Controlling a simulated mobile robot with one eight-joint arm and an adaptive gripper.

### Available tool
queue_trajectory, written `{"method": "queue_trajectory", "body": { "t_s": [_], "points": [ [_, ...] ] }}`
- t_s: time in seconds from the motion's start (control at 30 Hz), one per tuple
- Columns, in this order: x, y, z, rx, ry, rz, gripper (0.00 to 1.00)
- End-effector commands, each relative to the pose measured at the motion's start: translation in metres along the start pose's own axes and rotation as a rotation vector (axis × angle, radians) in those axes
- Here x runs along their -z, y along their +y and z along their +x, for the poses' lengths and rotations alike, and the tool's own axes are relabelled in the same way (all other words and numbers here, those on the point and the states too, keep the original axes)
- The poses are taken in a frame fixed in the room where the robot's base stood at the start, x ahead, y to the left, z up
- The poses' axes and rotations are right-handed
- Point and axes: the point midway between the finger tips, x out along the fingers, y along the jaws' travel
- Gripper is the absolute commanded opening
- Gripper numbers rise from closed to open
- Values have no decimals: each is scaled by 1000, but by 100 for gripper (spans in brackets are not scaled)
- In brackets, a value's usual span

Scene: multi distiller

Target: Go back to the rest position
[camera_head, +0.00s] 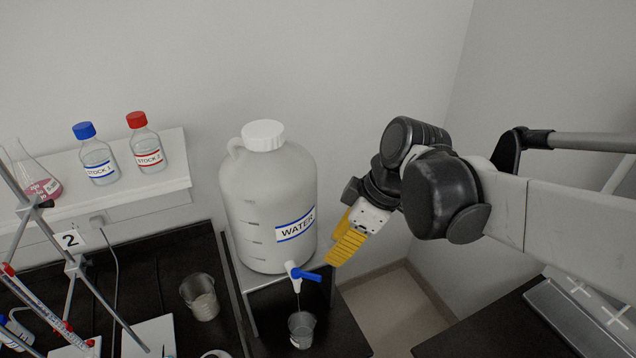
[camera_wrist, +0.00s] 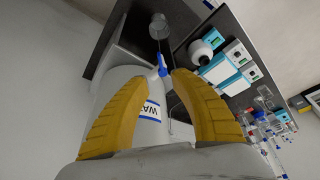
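My gripper (camera_head: 346,246) has yellow fingers and is to the right of the white water jug (camera_head: 268,205), just above and right of its tap. In the wrist view the two fingers (camera_wrist: 158,75) are apart with nothing between them, and the jug shows behind. The jug has a blue-edged WATER label and a white tap (camera_head: 292,270) with a blue handle (camera_head: 308,276). A thin line runs down from the tap to a small beaker (camera_head: 302,330) below it. The gripper appears clear of the handle, though the exact gap is hard to judge.
A wall shelf (camera_head: 160,188) holds two stock bottles and a flask. Another beaker (camera_head: 200,297) stands on the black bench at left, near metal stand rods. A metal tray (camera_head: 575,325) lies on the right bench. Walls are close behind the jug and arm.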

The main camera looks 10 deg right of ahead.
Motion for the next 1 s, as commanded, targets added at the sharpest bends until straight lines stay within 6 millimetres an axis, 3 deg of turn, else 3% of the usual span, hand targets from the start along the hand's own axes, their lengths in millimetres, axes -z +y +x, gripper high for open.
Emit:
{"method": "queue_trajectory", "body": {
  "t_s": [0.33,0.47,0.57,0.8,1.0],
  "points": [
    [0,0,-4,0,0,0,29],
    [-8,-2,3,-19,-6,36,29],
    [-29,-5,20,-77,-14,146,29],
    [-107,-15,80,-331,29,592,29],
    [-155,-19,113,-493,135,879,29]
  ]
}}
